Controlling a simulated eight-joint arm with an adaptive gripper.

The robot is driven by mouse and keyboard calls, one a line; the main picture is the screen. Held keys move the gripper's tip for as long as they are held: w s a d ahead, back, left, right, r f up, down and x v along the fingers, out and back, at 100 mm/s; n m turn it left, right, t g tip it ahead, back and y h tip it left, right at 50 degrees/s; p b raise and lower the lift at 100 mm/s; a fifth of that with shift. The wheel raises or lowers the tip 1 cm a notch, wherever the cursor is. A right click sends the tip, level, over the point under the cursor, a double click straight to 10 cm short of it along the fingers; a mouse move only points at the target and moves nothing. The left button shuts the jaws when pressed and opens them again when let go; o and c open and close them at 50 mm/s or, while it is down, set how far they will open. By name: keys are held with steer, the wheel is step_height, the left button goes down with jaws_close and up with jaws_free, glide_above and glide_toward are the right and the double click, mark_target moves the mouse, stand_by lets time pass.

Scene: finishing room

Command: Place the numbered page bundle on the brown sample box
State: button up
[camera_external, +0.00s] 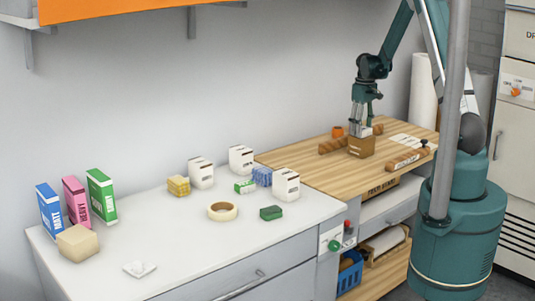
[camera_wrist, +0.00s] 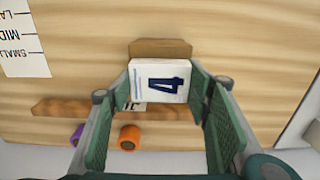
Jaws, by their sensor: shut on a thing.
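The numbered page bundle (camera_wrist: 150,70) is a white block with a dark blue 4 and a blue stripe on its face. My gripper (camera_wrist: 160,84) is shut on it, with one green finger on each side. The brown sample box (camera_external: 361,147) stands on the wooden worktop, and my gripper (camera_external: 360,129) points down directly above it. In the wrist view a strip of the box (camera_wrist: 160,47) shows past the bundle's far edge. The bundle hides the rest. I cannot tell whether the bundle touches the box. The bundle is hard to make out in the external view.
A wooden rail (camera_wrist: 62,108) and an orange roll (camera_wrist: 129,136) lie close by, with a purple roll (camera_wrist: 77,134). A printed size card (camera_wrist: 24,40) lies on the wood. The white counter (camera_external: 165,240) at left holds several boxes and a tape ring (camera_external: 222,211).

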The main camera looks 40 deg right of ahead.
steer(key=shift+f, duration=0.2)
steer(key=o, duration=0.9)
steer(key=shift+r, duration=0.3)
steer(key=shift+r, duration=5.9)
steer(key=shift+a+r, duration=0.1)
